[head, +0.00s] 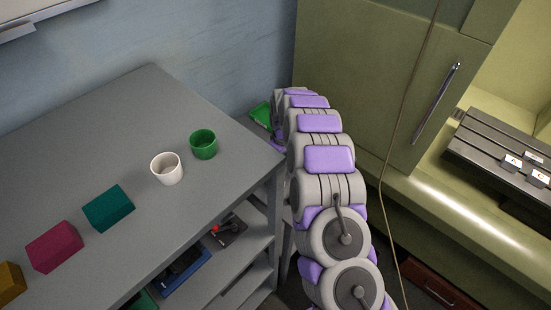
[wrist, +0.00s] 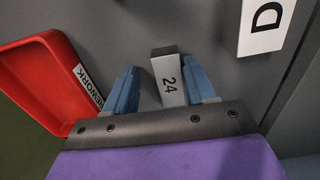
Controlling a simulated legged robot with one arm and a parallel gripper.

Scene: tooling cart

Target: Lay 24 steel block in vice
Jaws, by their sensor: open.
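The steel block marked 24 (wrist: 170,80) shows in the wrist view as a grey bar on a dark grey surface. My gripper (wrist: 159,70) is open, with one blue finger on each side of the block. The block's near end reaches close to the gripper's dark palm edge. A gap shows between the left finger and the block; the right finger is closer, and I cannot tell whether it touches. In the head view my arm reaches away past the bench, and its gripper end is hidden. I cannot make out the vice in either view.
A red tray (wrist: 38,82) labelled REWORK lies left of my gripper, and a white D label (wrist: 266,27) is at upper right. The grey bench (head: 95,150) holds a white cup (head: 167,169), a green cup (head: 203,145) and coloured blocks. A green cabinet (head: 375,80) stands right of my arm.

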